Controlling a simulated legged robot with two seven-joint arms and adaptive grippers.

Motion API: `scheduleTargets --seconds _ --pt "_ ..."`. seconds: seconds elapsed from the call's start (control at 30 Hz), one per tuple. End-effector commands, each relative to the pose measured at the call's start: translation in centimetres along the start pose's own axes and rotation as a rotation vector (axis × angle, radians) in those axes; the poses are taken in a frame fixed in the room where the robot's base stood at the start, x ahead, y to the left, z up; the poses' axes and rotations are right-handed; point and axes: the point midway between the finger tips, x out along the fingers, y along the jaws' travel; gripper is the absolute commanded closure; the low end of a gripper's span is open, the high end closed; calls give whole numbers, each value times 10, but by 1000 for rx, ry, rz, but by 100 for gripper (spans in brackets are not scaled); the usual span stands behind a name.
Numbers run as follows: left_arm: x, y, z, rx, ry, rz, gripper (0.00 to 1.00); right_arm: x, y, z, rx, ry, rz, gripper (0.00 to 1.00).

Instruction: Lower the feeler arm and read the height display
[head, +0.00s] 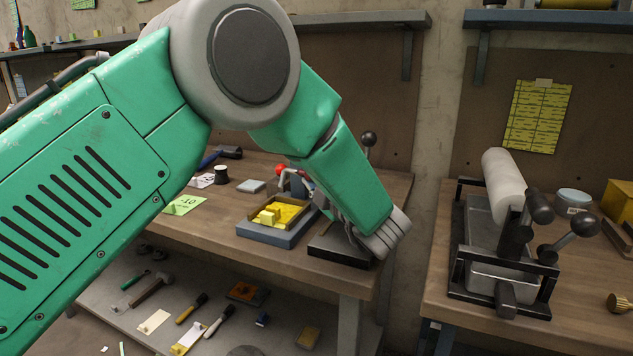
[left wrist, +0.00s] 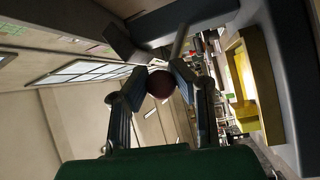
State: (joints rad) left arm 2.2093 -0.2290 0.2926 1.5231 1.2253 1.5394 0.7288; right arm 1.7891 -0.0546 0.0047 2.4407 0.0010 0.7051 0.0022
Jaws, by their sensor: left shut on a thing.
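My left arm comes in from the left of the head view and its forearm hides most of my left gripper. In the left wrist view the gripper (left wrist: 160,82) is shut, with a dark reddish ball (left wrist: 160,85) between its fingertips. I cannot make out the feeler arm or a height display. My right gripper is not in view.
A thin post with a black ball (head: 368,139) rises behind my forearm. On the right bench (head: 445,290) stands a black-framed device with a white roll (head: 503,186) and ball levers (head: 584,222). Tools lie on the shelf (head: 140,325) below the left bench.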

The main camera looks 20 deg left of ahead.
Motion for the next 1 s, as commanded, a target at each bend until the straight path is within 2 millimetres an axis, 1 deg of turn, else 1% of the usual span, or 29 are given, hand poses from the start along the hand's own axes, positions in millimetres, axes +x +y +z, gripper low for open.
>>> scheduleTargets --seconds 0.03,0.47,0.5,0.53,0.57,0.87,1.0 --pt "1 -4 -2 -2 7 -1 100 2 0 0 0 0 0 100" --pt "2 -4 -3 -9 10 4 100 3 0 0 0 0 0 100" --pt "2 -4 -3 -9 10 4 74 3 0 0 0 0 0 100" --pt "2 -4 -3 -9 9 4 63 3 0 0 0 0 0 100" --pt "1 -3 -3 -9 9 4 56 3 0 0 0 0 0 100" --pt "-2 -1 0 -10 5 9 56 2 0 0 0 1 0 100" --pt "-13 -1 1 -9 3 8 56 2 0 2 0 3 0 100"
